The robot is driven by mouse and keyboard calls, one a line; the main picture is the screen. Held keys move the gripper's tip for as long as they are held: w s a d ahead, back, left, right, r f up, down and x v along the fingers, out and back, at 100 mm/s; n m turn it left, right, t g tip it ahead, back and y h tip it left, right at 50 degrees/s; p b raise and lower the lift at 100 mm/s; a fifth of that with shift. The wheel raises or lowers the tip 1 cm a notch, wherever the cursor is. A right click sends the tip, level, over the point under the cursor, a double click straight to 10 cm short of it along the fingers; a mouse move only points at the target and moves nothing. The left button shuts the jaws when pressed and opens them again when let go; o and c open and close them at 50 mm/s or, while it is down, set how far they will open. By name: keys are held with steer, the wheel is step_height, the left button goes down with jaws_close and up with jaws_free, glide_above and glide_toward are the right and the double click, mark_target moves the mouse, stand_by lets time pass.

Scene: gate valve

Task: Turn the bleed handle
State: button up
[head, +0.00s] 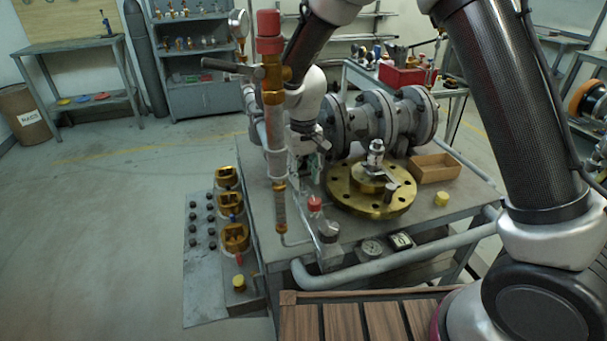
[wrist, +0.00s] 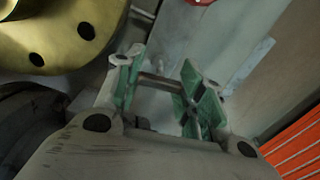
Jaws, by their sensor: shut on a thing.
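My gripper (head: 307,160) is in the middle of the head view, pointing down behind the upright pipe column and beside the flanged valve body. In the wrist view, its two green-padded fingers (wrist: 165,92) are apart, with a thin grey bar (wrist: 158,80) between them. The gripper is shut on this bar, which I take to be the bleed handle. The handle's pivot and far end are hidden. In the head view the column and my wrist hide most of the grip.
A brass flange (head: 346,196) lies right of the gripper on the bench, also at the wrist view's upper left (wrist: 60,30). A red-capped column (head: 273,110) stands close in front. A red-topped fitting (head: 315,204), gauge (head: 370,248) and wooden box (head: 434,168) are near.

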mark_target(304, 173)
steer(key=shift+m, duration=0.6)
steer(key=o, duration=1)
step_height(304, 173, up, 12)
steer(key=shift+r, duration=0.1)
